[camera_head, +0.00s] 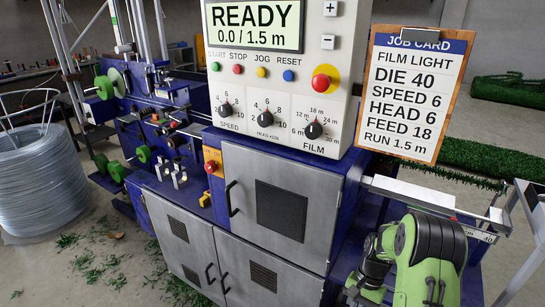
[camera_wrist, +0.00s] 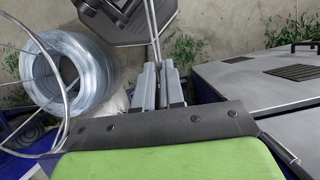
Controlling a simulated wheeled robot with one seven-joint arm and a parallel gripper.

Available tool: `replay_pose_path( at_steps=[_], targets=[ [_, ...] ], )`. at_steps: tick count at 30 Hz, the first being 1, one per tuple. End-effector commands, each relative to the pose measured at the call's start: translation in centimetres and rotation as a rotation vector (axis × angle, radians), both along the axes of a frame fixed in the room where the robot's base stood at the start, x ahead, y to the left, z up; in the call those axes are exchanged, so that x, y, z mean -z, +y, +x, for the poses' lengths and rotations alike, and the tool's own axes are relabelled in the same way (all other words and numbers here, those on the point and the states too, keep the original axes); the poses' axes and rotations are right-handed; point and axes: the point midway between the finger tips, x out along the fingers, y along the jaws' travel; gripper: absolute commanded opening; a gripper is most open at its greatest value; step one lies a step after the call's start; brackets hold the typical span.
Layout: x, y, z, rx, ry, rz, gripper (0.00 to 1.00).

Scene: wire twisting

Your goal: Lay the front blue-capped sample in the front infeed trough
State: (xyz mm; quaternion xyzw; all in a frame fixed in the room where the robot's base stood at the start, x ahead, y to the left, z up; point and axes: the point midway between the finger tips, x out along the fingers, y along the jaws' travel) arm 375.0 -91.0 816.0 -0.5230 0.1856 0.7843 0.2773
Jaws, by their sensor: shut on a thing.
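My gripper (camera_wrist: 158,68) shows in the wrist view with its two grey fingers close together. They are shut on a thin grey rod-like sample (camera_wrist: 154,28) that runs from between the fingertips to the top edge. Its cap does not show, so I cannot tell its colour. In the head view my arm is at the lower right and my gripper cannot be made out. A pale grey rail (camera_head: 425,196) runs right from the machine behind my arm; I cannot tell whether it is the front infeed trough. No other blue-capped sample can be made out.
The blue-and-grey machine (camera_head: 275,195) fills the middle, its display reading READY. A job card (camera_head: 416,95) stands right of its panel. A wire coil (camera_head: 38,170) stands at the left, also in the wrist view (camera_wrist: 72,75). Silver brackets (camera_head: 171,174) sit on the machine's left bench.

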Motion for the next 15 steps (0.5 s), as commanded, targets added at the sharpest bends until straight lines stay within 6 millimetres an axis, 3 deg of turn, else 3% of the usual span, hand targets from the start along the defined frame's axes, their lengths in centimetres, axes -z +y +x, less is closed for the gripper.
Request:
replay_pose_path(
  at_steps=[3,6,13,15],
  targets=[
    [1.0,3.7,1.0,-0.257,0.002,-0.003,0.0],
    [1.6,5.7,1.6,-0.415,0.002,-0.001,0.0],
    [2.7,9.5,2.7,-0.698,0.0,-0.001,0.0],
    [2.2,9.1,2.7,-0.687,0.0,-0.002,0.0]
  ],
)
